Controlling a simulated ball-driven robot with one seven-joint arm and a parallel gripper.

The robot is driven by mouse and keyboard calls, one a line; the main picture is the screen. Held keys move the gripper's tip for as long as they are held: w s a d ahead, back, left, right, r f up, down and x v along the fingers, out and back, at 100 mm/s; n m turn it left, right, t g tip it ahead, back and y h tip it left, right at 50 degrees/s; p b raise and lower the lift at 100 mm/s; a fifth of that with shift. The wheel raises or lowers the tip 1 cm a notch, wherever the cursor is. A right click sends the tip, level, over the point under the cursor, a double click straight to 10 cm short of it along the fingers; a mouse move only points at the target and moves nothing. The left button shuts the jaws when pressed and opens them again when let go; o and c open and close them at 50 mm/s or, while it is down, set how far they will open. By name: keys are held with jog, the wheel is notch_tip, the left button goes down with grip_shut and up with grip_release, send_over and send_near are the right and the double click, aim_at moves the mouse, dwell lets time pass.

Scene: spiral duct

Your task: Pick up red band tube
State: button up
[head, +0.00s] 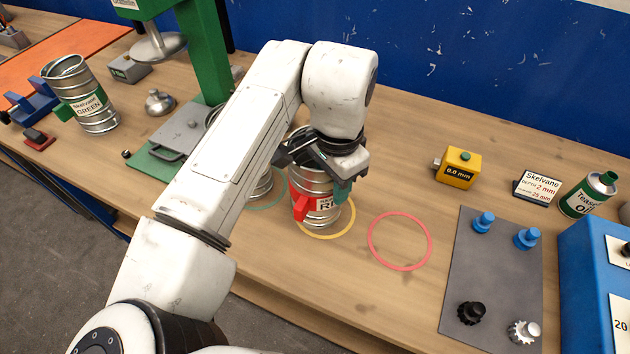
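The red band tube (318,211) is a ribbed metal duct piece with a red tab and a label whose visible letters begin with "R". It stands inside the yellow ring (352,226) on the bench, and its upper part is largely hidden. My gripper (316,170) is at the upper part of this tube, with dark finger parts at its left and a teal part at its right. I cannot tell whether the fingers touch or clamp it. The red ring (431,241) to its right is empty.
The green-labelled tube (70,75) leans at far left. A green press (208,55) stands behind. A yellow gauge block (458,168) and grey plate (487,290) with knobs are right.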

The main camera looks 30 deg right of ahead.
grip_shut()
dwell(1.3)
